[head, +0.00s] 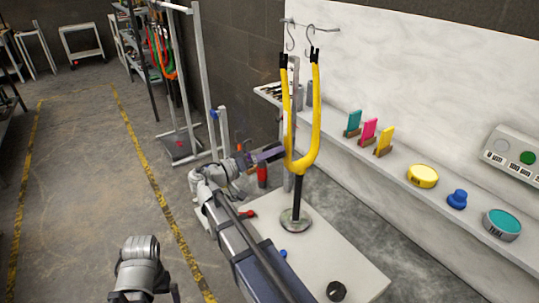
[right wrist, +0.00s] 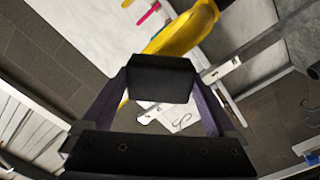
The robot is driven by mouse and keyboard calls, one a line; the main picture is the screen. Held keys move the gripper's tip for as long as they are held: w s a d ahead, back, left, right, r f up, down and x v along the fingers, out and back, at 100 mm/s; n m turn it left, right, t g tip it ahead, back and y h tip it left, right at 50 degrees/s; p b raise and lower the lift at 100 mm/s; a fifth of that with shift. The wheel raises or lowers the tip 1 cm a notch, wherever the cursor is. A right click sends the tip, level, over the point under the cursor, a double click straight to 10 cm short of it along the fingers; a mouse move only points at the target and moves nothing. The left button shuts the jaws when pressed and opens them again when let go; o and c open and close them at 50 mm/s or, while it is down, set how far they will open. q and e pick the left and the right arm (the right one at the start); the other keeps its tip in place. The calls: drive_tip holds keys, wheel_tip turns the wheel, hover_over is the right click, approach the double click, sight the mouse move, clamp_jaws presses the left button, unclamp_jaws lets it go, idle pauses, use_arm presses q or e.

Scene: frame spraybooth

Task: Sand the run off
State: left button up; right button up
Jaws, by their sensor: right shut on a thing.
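A yellow fork (head: 301,164) stands with its two legs up and black tips at the top, its dark lower tube on a round base. My right gripper (head: 278,152) is beside the fork's left leg, just above the crown. In the right wrist view it is shut on a dark block (right wrist: 162,78), with a purple finger on each side. The yellow fork (right wrist: 185,27) shows just beyond the block there. I cannot tell whether the block touches it. I cannot make out a run in the paint. My left gripper is not in view.
A wall shelf (head: 400,180) on the right holds coloured cards, a yellow tin (head: 422,176), a blue knob-like item (head: 457,199) and a teal-topped tin (head: 502,224). Hooks hang above the fork. A black round item (head: 336,291) lies on the pale board (head: 335,255). Open floor lies left.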

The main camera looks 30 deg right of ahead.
sight(285, 138)
drive_tip(key=shift+w+d, duration=0.1)
drive_tip(key=shift+d, duration=0.8)
drive_tip(key=shift+r, duration=0.1)
wheel_tip(285, 138, up, 4)
drive_tip(key=p, duration=0.4)
idle(0.3)
drive_tip(key=shift+d, duration=0.1)
wheel_tip(285, 138, down, 4)
drive_tip(key=b, duration=0.4)
drive_tip(key=shift+f, duration=0.2)
drive_tip(key=shift+r, duration=0.1)
